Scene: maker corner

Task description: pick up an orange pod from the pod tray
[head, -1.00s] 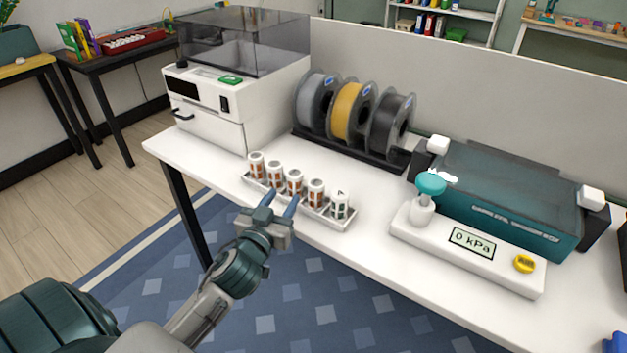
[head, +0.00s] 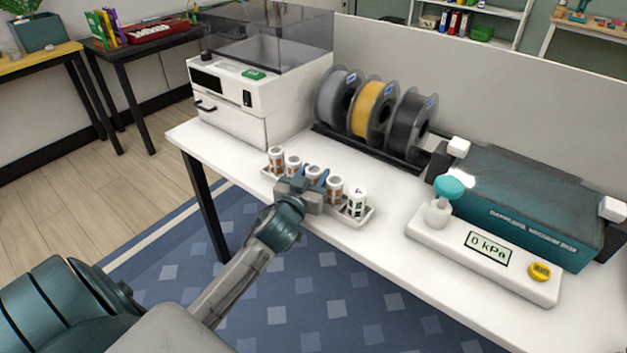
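The pod tray (head: 367,218) is a narrow pale tray near the front edge of the white table, with several pods in a row. Most pods are white with orange-brown markings, such as the one at the left end (head: 276,157) and the one second from the right (head: 335,188). The right-end pod (head: 357,201) has dark green markings. My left gripper (head: 314,178) is at the middle orange pod (head: 313,170), its fingers apart on either side. It hides this pod's lower part and some of the tray. Finger contact cannot be made out. My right gripper is not in view.
A white machine with a clear lid (head: 240,95) stands behind the tray at left. Filament spools (head: 372,107) stand behind the tray. A pressure device reading 0 kPa (head: 488,247) and a teal box (head: 520,195) are at right. Clear tabletop lies between tray and device.

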